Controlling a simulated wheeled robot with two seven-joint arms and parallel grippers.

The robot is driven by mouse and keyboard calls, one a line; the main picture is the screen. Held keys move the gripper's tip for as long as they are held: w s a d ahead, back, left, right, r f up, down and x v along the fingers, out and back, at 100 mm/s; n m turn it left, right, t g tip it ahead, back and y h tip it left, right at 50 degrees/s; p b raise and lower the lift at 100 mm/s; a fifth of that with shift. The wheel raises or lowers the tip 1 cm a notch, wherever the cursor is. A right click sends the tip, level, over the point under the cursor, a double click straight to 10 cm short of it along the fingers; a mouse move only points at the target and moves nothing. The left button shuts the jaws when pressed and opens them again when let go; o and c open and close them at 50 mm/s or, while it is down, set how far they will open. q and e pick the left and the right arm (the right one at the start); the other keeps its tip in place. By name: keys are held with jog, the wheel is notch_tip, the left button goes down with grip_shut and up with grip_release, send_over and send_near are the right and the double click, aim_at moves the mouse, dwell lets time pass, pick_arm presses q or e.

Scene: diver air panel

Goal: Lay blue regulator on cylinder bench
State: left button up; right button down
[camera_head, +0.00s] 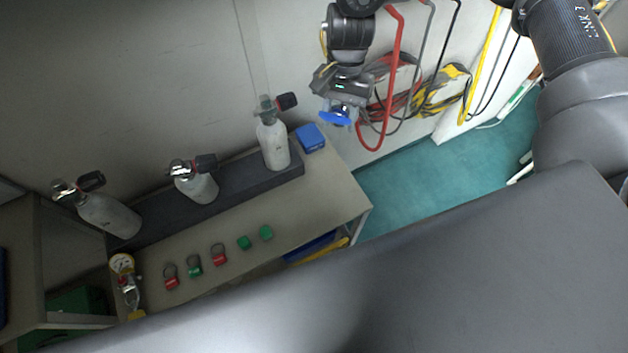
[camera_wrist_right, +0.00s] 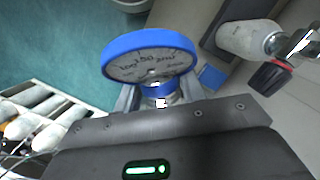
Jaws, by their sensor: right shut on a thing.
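The blue regulator (camera_head: 336,117) is held in my right gripper (camera_head: 341,98), above and to the right of the bench's right end. In the right wrist view the regulator (camera_wrist_right: 152,56) shows a blue rim and a round dial, with the jaws of my right gripper (camera_wrist_right: 158,100) shut on its body just below the dial. The regulator touches nothing but the gripper. The cylinder bench (camera_head: 330,190) is a beige table with a dark rack along its back. My left gripper is not in view.
Several grey cylinders, one of them upright (camera_head: 272,145), stand or lean along the rack. A blue box (camera_head: 310,138) sits at the bench's back right corner. Red and yellow hoses (camera_head: 440,90) hang on the wall.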

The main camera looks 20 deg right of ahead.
jog(key=a+f+m+b, duration=0.1)
jog(key=f+m+b, duration=0.1)
jog(key=f+m, duration=0.6)
jog(key=w+a+f+m+t+b, duration=0.1)
jog(key=a+f+m+b, duration=0.1)
jog(key=f+m, duration=0.6)
jog(key=w+a+f+m+t+h+b, duration=0.1)
jog(key=f+m+b, duration=0.2)
jog(key=f+m, duration=0.5)
jog(key=shift+a+f, duration=0.15)
jog(key=shift+f, duration=1.3)
jog(key=shift+a+f, duration=0.15)
jog(key=shift+f, duration=1.25)
jog(key=shift+s+d+f+m, duration=0.1)
jog(key=shift+f+m, duration=0.4)
jog(key=shift+m, duration=0.4)
jog(key=shift+w+d+f+b, duration=0.15)
jog(key=shift+d+b, duration=0.15)
jog(key=shift+d, duration=0.6)
jog(key=shift+w+d+r+b, duration=0.1)
jog(key=shift+d+b, duration=0.15)
jog(key=shift+d, duration=0.7)
jog(key=shift+w+d+f+b, duration=0.15)
jog(key=shift+d+b, duration=0.15)
jog(key=shift+d, duration=0.6)
jog(key=shift+d+r, duration=0.1)
jog(key=shift+d, duration=0.35)
jog(key=shift+w+d, duration=0.1)
jog(key=shift+d, duration=0.2)
